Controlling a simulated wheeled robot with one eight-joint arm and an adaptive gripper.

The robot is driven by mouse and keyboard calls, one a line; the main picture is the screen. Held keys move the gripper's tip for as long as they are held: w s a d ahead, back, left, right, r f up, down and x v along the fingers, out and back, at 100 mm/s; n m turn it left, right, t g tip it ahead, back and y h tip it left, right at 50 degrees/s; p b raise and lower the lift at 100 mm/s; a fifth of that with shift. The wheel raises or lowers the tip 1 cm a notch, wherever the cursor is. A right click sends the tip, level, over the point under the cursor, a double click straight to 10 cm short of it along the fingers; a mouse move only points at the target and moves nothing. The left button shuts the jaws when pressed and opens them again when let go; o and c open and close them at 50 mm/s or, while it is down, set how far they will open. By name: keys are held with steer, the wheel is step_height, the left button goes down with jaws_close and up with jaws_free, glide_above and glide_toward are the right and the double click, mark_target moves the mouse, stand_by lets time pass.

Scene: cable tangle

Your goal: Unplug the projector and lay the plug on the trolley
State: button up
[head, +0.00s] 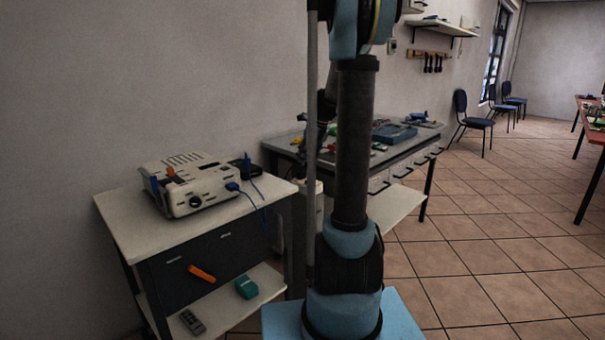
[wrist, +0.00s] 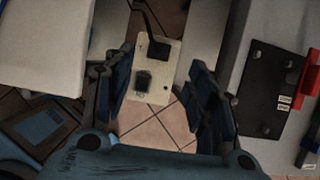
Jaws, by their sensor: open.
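The white projector (head: 188,184) sits on the white-topped trolley (head: 133,222) in the head view. A blue plug (head: 232,187) is at its right front corner, and a blue cable (head: 258,207) hangs over the trolley edge. In the wrist view, a pale box (wrist: 133,103) shows between my fingers. A dark plug-like piece (wrist: 160,50) with a black cable (wrist: 146,15) is at its far side, and a dark square piece (wrist: 142,80) is nearer. Which lead is the projector's is unclear.
A workbench (head: 408,147) with tools stands right of the trolley, with a narrow gap between. A black item (head: 246,167) lies at the trolley's back right. The lower shelf holds a teal box (head: 246,288) and a grey remote (head: 192,321).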

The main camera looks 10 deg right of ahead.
mark_target(302, 172)
steer(key=x, duration=0.8)
steer(key=shift+a+f, duration=0.1)
steer(key=shift+f, duration=0.15)
jaws_close()
steer(key=shift+w, duration=0.1)
steer(key=shift+r, duration=0.2)
steer(key=shift+r, duration=1.35)
